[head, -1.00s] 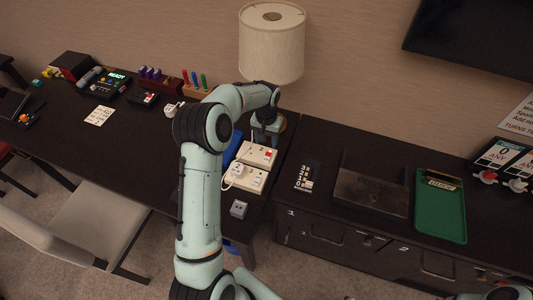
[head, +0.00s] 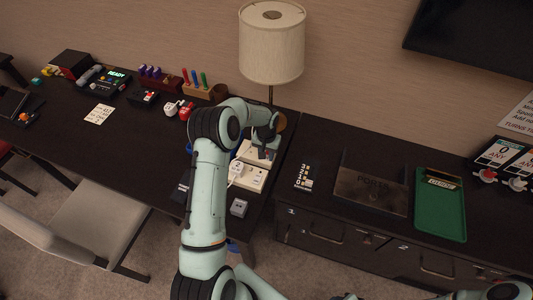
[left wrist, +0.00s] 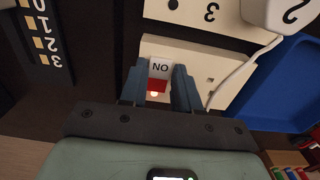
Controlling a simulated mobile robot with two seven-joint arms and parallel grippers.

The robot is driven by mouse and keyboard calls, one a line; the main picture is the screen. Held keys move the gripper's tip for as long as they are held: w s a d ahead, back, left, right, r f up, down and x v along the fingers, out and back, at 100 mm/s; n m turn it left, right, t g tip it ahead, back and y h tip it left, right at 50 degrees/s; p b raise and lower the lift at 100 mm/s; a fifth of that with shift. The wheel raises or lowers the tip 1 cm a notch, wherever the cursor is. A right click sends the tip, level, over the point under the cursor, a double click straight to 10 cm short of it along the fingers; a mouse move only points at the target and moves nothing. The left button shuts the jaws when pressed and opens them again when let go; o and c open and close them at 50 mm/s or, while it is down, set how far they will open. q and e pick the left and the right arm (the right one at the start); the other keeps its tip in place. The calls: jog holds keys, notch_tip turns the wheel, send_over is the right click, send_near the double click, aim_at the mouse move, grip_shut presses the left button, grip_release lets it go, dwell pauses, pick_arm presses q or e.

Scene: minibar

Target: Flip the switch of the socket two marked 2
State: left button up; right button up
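Two cream sockets sit together on the dark desk: a far one (head: 248,150) and a near one (head: 254,181). A white plug marked 2 (head: 236,168) stands on the near socket; it also shows in the left wrist view (left wrist: 292,12). The near socket shows a 3 in the left wrist view (left wrist: 185,15). My left gripper (head: 265,154) is over the far socket, open. In the left wrist view its fingers (left wrist: 158,88) stand either side of a white and red switch (left wrist: 159,67) marked ON, upside down. I cannot tell whether they touch it. The far socket's number is hidden.
A lamp (head: 271,45) stands close behind my left gripper. A plug cord (left wrist: 238,72) crosses the far socket. A blue tray (left wrist: 285,85) lies beside it. A grey block (head: 239,207) is near the front edge.

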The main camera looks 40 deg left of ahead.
pick_arm(q)
grip_shut()
jog(key=shift+w, duration=0.1)
jog(key=shift+w+a+g+h, duration=0.1)
jog(key=shift+w+g+h, duration=0.05)
jog(key=shift+g, duration=0.4)
jog(key=shift+w+a+g+h, duration=0.1)
jog(key=shift+g+h, duration=0.05)
jog(key=shift+g, duration=0.4)
jog(key=shift+r+g, duration=0.1)
jog(key=shift+g, duration=0.2)
